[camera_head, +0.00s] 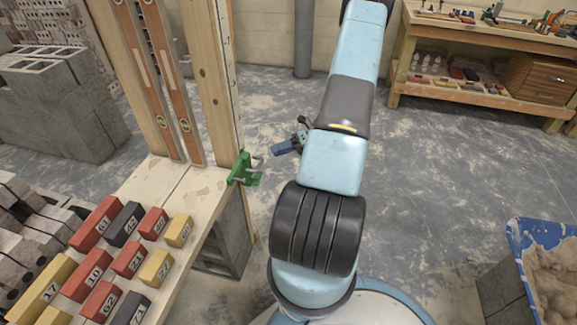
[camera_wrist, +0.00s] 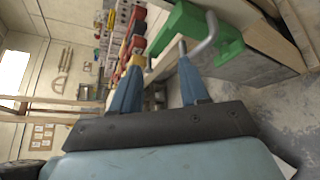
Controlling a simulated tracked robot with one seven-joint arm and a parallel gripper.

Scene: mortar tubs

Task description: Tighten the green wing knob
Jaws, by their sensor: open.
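A green clamp-like fitting (camera_head: 243,172) with grey metal rods sits at the right edge of the wooden bench, by the foot of an upright board. In the wrist view the green fitting (camera_wrist: 192,30) is large at the top, with a bent grey rod in front of it. I cannot make out which part is the wing knob. My gripper (camera_head: 287,147) is to the right of the fitting, apart from it in the head view. In the wrist view my two blue fingers (camera_wrist: 160,66) are spread with nothing held; the right fingertip appears close to the rod.
Numbered red, yellow and dark blocks (camera_head: 100,270) lie on the wooden bench (camera_head: 185,185). Two spirit levels (camera_head: 160,75) lean on the upright boards. A blue tub (camera_head: 520,240) of mortar is at right. A tool bench (camera_head: 480,40) stands behind. The floor between is clear.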

